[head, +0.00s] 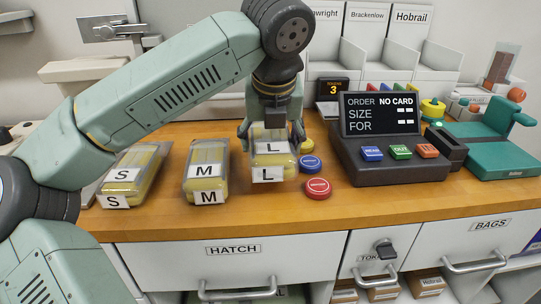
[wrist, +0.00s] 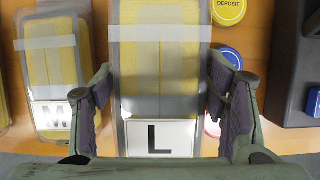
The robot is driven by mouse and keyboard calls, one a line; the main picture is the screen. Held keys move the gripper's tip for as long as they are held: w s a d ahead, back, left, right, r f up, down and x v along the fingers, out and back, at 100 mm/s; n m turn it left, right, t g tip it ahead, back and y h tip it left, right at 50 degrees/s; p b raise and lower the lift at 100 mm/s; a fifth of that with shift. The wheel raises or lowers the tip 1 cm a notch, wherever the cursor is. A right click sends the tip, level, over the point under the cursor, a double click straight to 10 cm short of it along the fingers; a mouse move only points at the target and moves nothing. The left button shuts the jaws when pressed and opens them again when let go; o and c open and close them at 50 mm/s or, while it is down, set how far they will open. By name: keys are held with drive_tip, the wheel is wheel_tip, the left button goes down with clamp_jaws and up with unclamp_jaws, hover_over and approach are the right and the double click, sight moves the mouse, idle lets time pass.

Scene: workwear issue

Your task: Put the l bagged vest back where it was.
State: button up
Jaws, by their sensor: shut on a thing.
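The L bagged vest (head: 273,161) is a clear bag with yellow fabric, tape and a white L label. My gripper (head: 272,137) is shut on it from above, with one finger on each side. In the wrist view the L vest (wrist: 159,80) lies between the fingers of my gripper (wrist: 172,100), its label nearest me. In the head view it is at the right end of the bagged vests, beside the M bagged vest (head: 206,171). I cannot tell whether its underside touches the counter. The S bagged vest (head: 132,176) lies farther left.
The wooden counter (head: 240,213) has a clear front strip. A blue token (head: 311,163) and a red token (head: 317,188) lie just right of the L vest. An order terminal (head: 380,135) stands farther right, beside a green device (head: 485,150). Drawers (head: 232,268) are below.

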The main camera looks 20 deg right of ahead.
drive_tip(key=shift+f, duration=2.15)
drive_tip(key=o, duration=1.3)
drive_tip(key=shift+o, duration=0.2)
drive_tip(key=shift+r, duration=0.1)
drive_tip(key=v, duration=1.2)
drive_tip(key=shift+s, duration=0.1)
